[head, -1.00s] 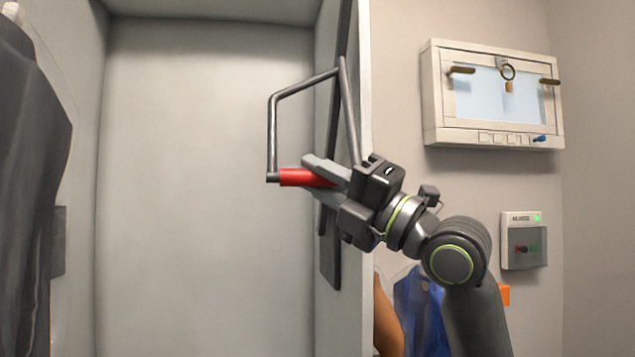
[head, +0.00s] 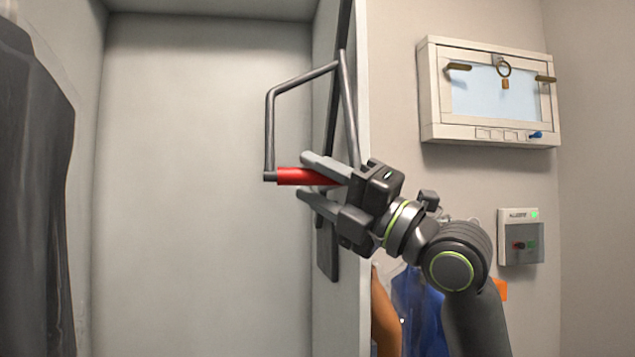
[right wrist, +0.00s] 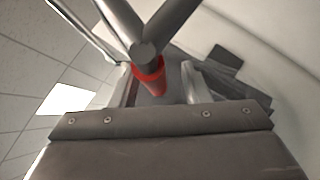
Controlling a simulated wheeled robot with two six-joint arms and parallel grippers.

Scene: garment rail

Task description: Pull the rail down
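The rail's grey bent bar (head: 269,135) hangs at the right side of the wardrobe, with a red grip (head: 296,176) at its lower end. My right gripper (head: 304,177) is open, its two fingers above and below the red grip in the head view. In the right wrist view the red grip (right wrist: 148,82) lies between the spread fingers, nearer the left one, with a clear gap to the right one. Part of the grip is hidden behind the upper finger. My left gripper is not in view.
A dark garment (head: 35,200) hangs at the left. The wardrobe's side panel (head: 345,270) stands close beside my right gripper. A wall cabinet (head: 487,135) and a small control box (head: 520,237) are on the right wall. Blue clothing (head: 418,305) hangs below my right arm.

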